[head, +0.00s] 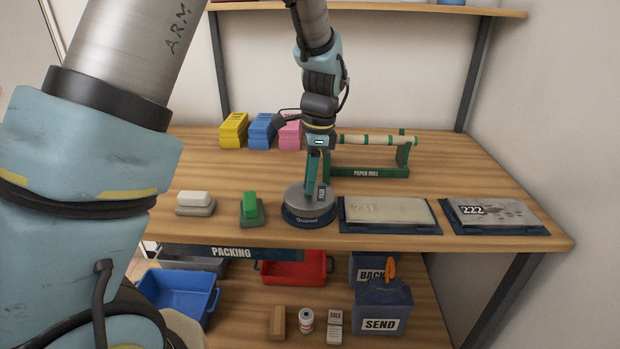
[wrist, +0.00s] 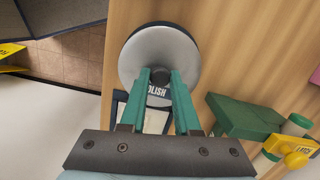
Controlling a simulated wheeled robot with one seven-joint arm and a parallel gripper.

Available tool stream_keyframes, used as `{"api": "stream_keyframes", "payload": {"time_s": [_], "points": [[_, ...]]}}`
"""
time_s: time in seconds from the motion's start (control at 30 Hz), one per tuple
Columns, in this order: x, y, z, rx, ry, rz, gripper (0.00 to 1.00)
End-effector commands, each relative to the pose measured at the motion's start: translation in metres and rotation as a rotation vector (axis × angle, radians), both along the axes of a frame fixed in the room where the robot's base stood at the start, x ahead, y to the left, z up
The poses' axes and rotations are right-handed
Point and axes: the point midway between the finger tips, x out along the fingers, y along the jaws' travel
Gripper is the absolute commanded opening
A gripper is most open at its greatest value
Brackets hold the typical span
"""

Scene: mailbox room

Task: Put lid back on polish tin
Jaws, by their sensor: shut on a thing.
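The polish tin lid is a grey round disc (head: 298,200) with a small dark knob. My gripper (head: 317,182) points down and is shut on the knob, which shows between the green fingertips (wrist: 160,78) in the wrist view. The polish tin (head: 308,221) shows as a dark blue round body with white lettering, directly below the lid. The lid covers its top; I cannot tell whether it rests fully on the tin or is slightly above. In the wrist view the grey lid (wrist: 150,45) has a dark rim around it, and a label ending in "OLISH" shows between the fingers.
Right of the tin lie a blue tray with a pale plate (head: 388,212) and one with a "222" plate (head: 495,213). Left are a green block (head: 250,205) and a white block (head: 194,198). Behind stands a green paper roll holder (head: 365,171).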

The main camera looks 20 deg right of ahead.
Motion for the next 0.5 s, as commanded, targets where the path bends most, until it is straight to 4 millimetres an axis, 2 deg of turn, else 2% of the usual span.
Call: {"api": "stream_keyframes", "payload": {"time_s": [0.47,0.5], "points": [[0.0,0.0,-0.0003,0.0,0.0,0.0,0.0],[0.0,0.0001,-0.0003,0.0,0.0,0.0,0.33]]}}
